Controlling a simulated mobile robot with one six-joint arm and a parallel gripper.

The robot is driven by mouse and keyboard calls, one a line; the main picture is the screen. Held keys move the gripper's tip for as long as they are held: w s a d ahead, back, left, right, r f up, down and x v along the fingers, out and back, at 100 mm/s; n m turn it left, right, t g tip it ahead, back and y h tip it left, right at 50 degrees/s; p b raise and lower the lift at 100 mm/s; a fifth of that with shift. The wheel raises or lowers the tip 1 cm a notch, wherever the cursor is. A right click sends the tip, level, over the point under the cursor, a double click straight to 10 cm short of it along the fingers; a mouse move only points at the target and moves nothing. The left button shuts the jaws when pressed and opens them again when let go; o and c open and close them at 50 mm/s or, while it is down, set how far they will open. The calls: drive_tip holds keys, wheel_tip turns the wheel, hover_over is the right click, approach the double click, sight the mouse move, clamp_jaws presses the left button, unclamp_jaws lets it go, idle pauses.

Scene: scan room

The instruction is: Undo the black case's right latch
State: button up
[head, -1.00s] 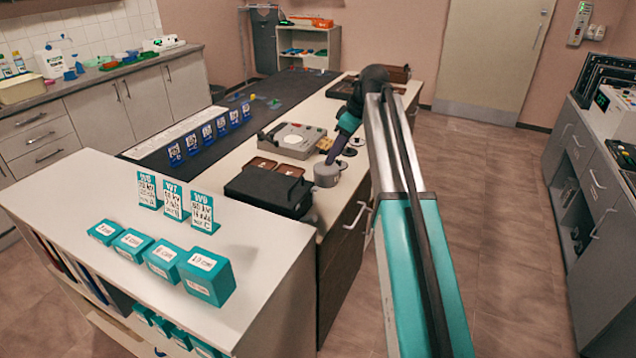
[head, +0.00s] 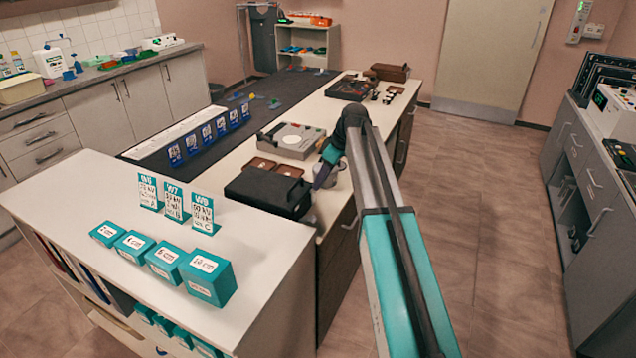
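The black case (head: 262,188) lies closed on the near end of the long white counter, just behind the shelf unit with teal boxes. Its latches are too small and dark to make out. My gripper (head: 320,182) points down at the right end of the case, very close to it. I cannot tell whether it touches the case, and its fingers are too small and dark to show whether they are open or shut. My arm comes in from the lower right.
Brown trays (head: 262,164) and a grey device (head: 292,141) sit behind the case. Teal boxes (head: 207,278) and label cards (head: 201,213) stand on the near shelf unit. Floor at right is clear.

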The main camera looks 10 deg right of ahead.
drive_tip(key=shift+x, duration=1.55)
clamp_jaws()
